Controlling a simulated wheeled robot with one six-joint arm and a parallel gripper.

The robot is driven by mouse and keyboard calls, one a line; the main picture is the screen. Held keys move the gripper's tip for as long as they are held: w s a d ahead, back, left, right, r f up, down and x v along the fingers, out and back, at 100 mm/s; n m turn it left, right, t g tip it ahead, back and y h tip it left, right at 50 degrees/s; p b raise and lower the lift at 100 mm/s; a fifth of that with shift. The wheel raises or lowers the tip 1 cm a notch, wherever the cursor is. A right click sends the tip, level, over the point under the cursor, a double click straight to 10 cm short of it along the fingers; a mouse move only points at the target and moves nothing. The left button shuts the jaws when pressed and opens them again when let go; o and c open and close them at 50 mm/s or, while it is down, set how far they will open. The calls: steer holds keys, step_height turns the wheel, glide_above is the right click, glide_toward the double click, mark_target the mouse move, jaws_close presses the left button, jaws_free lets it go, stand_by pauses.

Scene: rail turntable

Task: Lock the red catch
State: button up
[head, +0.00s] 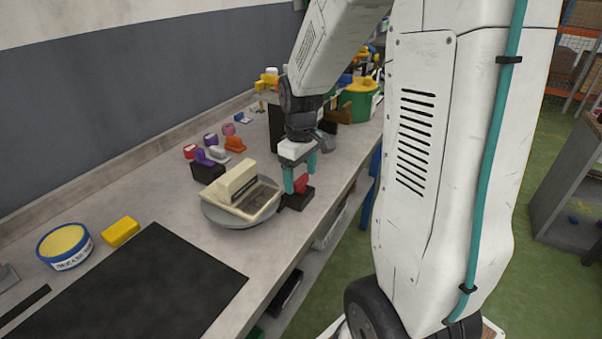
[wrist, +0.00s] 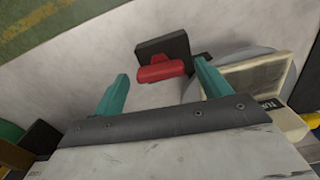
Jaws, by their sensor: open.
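The red catch (head: 302,184) sits on a black block (head: 297,201) by the bench's front edge, beside the turntable. The turntable is a grey disc (head: 213,212) carrying a cream housing (head: 237,183) with a framed opening. My gripper (head: 300,178) is open above the catch, its teal fingers pointing down. In the wrist view the catch shows between the fingertips of my gripper (wrist: 161,74). I cannot tell whether either finger touches it.
Small purple, red and orange pieces (head: 235,144) stand behind the turntable. A black mat (head: 130,285), a yellow block (head: 120,232) and a blue-rimmed tin (head: 64,246) lie to the left. A green pot (head: 357,101) stands farther along the bench. Bare bench lies between mat and turntable.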

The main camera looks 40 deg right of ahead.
steer(key=c, duration=1)
